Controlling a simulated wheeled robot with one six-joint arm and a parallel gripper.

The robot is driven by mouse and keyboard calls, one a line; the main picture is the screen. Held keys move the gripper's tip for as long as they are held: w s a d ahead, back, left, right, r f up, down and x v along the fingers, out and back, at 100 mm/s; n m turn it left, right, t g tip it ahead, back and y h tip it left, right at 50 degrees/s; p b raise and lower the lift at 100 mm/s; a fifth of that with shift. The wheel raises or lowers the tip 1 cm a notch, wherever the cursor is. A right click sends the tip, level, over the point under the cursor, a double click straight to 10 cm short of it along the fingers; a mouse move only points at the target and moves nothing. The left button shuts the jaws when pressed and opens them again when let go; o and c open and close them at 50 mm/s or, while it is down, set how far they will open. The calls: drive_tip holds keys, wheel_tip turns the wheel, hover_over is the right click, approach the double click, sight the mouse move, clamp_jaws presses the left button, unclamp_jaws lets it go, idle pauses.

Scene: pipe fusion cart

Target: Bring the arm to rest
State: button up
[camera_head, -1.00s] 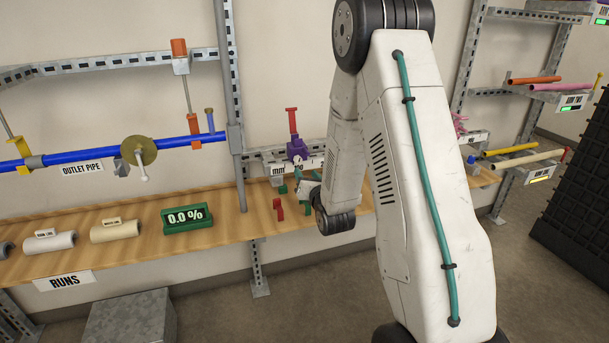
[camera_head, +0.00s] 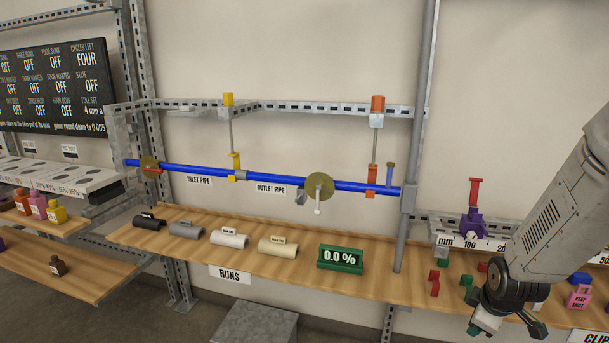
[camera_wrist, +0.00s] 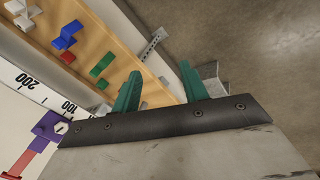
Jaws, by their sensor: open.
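My gripper (camera_wrist: 161,78) shows in the wrist view as two green fingers, spread apart with nothing between them. Past the fingertips are the shelf edge and the grey floor. In the head view my arm comes down from the right edge, and my gripper (camera_head: 506,328) is low at the bottom right, in front of the wooden shelf (camera_head: 375,275). Its fingers are partly cut off or hidden there.
A purple slider with a red post (camera_head: 474,222) stands on the ruler rail near my arm. Small red and green clips (camera_head: 435,283) and a pink bottle (camera_head: 579,295) are close by.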

drive_tip(key=s+a+r+m+g, duration=0.1)
drive_tip(key=s+a+r+m, duration=0.2)
drive_tip(key=s+r, duration=0.4)
drive_tip(key=s+a+r+m+g+y, duration=0.1)
drive_tip(key=s+a+r+m, duration=0.2)
drive_tip(key=s+a+r, duration=0.3)
drive_tip(key=s+a+r+m+g, duration=0.1)
drive_tip(key=s+a+r+m, duration=0.2)
drive_tip(key=s+r, duration=0.6)
drive_tip(key=shift+s+a+r+m, duration=0.35)
drive_tip(key=shift+s+a, duration=0.4)
drive_tip(key=shift+s, duration=0.55)
